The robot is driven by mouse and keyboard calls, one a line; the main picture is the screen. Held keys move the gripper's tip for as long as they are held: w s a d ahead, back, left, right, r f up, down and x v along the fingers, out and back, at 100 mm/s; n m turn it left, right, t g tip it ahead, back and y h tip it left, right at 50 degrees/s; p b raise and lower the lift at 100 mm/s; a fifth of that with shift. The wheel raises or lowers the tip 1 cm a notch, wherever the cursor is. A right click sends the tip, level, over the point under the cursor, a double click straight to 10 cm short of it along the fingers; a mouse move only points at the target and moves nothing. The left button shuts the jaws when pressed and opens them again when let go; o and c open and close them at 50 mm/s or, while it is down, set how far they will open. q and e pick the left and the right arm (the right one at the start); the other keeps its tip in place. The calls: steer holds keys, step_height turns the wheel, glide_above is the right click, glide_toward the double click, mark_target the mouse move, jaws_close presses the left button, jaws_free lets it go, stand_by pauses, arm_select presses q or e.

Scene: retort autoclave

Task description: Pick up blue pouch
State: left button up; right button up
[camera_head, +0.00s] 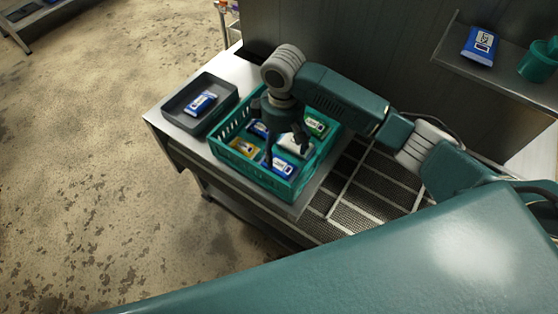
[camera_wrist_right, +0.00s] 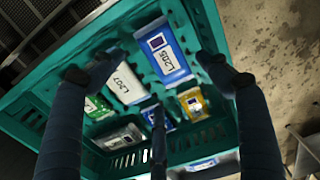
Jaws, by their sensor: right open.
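A blue pouch (camera_head: 281,166) with a white label lies in the near corner of the teal crate (camera_head: 236,169). In the right wrist view the blue pouch (camera_wrist_right: 168,62) reads L205 and lies below the spread fingers. A second blue pouch (camera_head: 259,129) lies farther back in the crate, partly behind my gripper; it also shows in the wrist view (camera_wrist_right: 167,124). My right gripper (camera_head: 286,153) points down over the crate, open and empty. It also shows in the wrist view (camera_wrist_right: 155,70), with dark fingers to both sides. My left gripper is not in view.
The crate also holds yellow (camera_head: 243,148), white (camera_head: 294,145) and green (camera_head: 317,124) pouches. A grey tray (camera_head: 184,119) with another blue pouch (camera_head: 200,103) stands left of it.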

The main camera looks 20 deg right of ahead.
mark_target(284, 162)
steer(key=shift+s+f, duration=0.25)
steer(key=shift+f, duration=0.75)
steer(key=shift+w+d+f+p, duration=0.1)
steer(key=shift+d+f+p, duration=0.05)
steer(key=shift+f+p, duration=0.4)
steer(key=shift+w+d+f+p, duration=0.1)
steer(key=shift+f+p, duration=0.3)
steer(key=shift+f, duration=0.25)
step_height(284, 162, down, 2)
steer(key=shift+s+f, duration=0.1)
steer(key=shift+f, duration=0.1)
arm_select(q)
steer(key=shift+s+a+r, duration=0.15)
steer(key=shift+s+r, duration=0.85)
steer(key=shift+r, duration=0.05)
arm_select(e)
steer(key=c, duration=1)
steer(key=shift+o, duration=0.2)
